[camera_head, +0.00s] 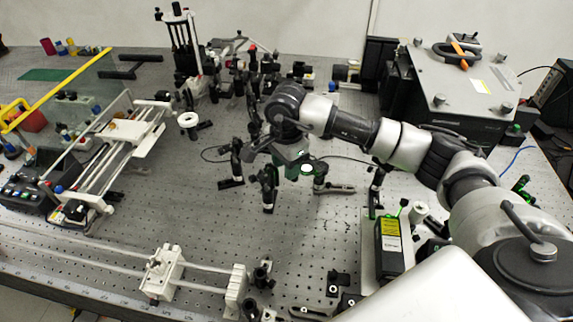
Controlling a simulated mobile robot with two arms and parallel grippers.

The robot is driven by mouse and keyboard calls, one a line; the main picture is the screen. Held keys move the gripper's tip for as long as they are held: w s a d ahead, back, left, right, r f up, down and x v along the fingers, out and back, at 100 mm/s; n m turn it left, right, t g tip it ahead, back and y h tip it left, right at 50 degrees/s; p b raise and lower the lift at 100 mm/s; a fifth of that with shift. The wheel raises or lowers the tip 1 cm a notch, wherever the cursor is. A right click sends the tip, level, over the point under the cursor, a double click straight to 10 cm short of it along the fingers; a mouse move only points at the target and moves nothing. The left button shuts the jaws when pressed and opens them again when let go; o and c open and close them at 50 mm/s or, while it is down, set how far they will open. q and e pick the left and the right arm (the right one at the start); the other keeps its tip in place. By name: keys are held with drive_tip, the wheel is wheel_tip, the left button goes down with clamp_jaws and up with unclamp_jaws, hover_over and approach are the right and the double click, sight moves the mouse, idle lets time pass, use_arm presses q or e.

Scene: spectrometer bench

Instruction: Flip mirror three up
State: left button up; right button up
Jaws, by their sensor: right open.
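My right gripper (291,161) is open above the middle of the perforated bench (330,235), with its arm coming in from the right. Small optic mounts stand close around it: a black post mount (236,165) to its left, another (268,190) just in front, and a mount with a green glow (319,174) to its right. I cannot tell which of these, if any, is mirror three, nor whether any flip mirror is up or down. The gripper and forearm hide part of the optics behind them. I cannot tell whether the gripper touches a mount. My left gripper is out of view.
A grey instrument box (455,95) stands at the back right. A box with a yellow label (390,245) is near the arm at lower right. White rail frames (120,150) fill the left, and a long rail (90,262) runs along the front. Bench front of centre is fairly clear.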

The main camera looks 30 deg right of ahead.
drive_tip(key=shift+f, duration=1)
clamp_jaws()
